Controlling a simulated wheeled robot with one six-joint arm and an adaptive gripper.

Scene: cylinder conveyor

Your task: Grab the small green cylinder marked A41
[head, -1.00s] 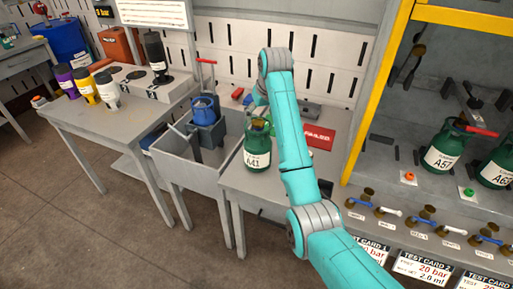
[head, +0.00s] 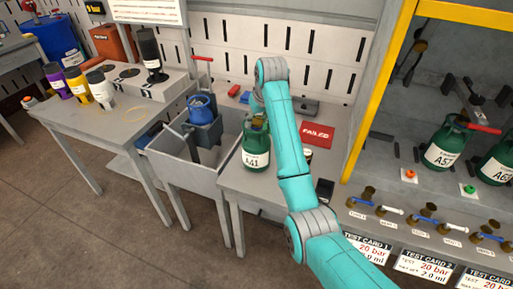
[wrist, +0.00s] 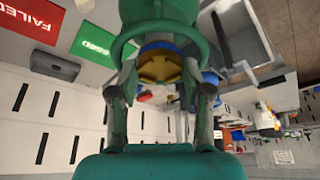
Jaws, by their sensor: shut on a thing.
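The small green cylinder marked A41 (head: 256,154) stands upright on the grey bench, left of my arm, in the head view. Its white label faces the camera. In the wrist view, the green cylinder (wrist: 158,12) is at the top centre, with its green collar and a brass valve part below. My gripper (wrist: 160,88) has a finger on each side of the cylinder's top and is shut on it. In the head view, my arm hides most of the gripper. The exact contact points are hard to see.
A grey sink (head: 185,168) with a blue vessel (head: 202,107) is left of the cylinder. A red FAILED mat (head: 318,133) lies right of my arm. A yellow-framed rack at right holds green cylinders, including A57 (head: 444,155). Black cylinder (head: 151,55) stands at left.

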